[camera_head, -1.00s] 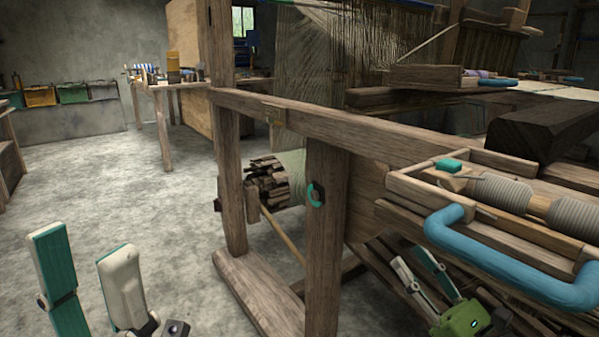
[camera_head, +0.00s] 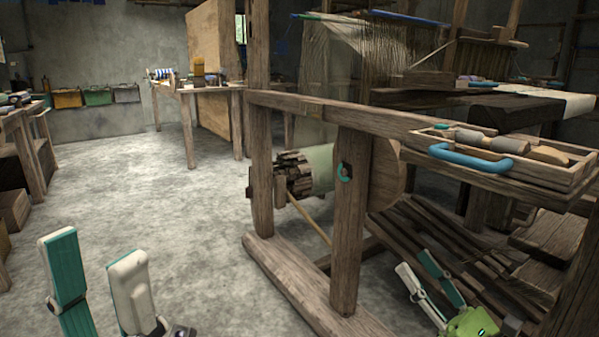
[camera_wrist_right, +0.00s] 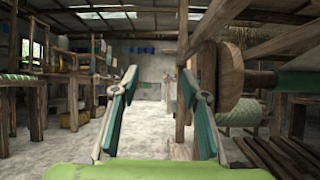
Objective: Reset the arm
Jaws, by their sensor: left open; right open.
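My left gripper (camera_head: 98,272) is at the lower left of the head view, with its fingers spread, over bare floor and empty. My right gripper (camera_head: 428,284) is low at the lower right of the head view, beside the loom's front post, open and empty. It also shows in the right wrist view (camera_wrist_right: 163,115), with its two fingers apart and nothing between them. The wooden loom (camera_head: 345,230) stands in front of me to the right. Its tray (camera_head: 510,175) with a blue handle (camera_head: 470,160) sits above my right gripper.
A wooden table (camera_head: 187,125) stands at the back left, and a workbench (camera_head: 30,165) at the left edge. Coloured bins (camera_head: 98,97) hang on the back wall. The concrete floor (camera_head: 150,200) between them is clear. Dark wooden slats (camera_head: 430,230) lie under the loom.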

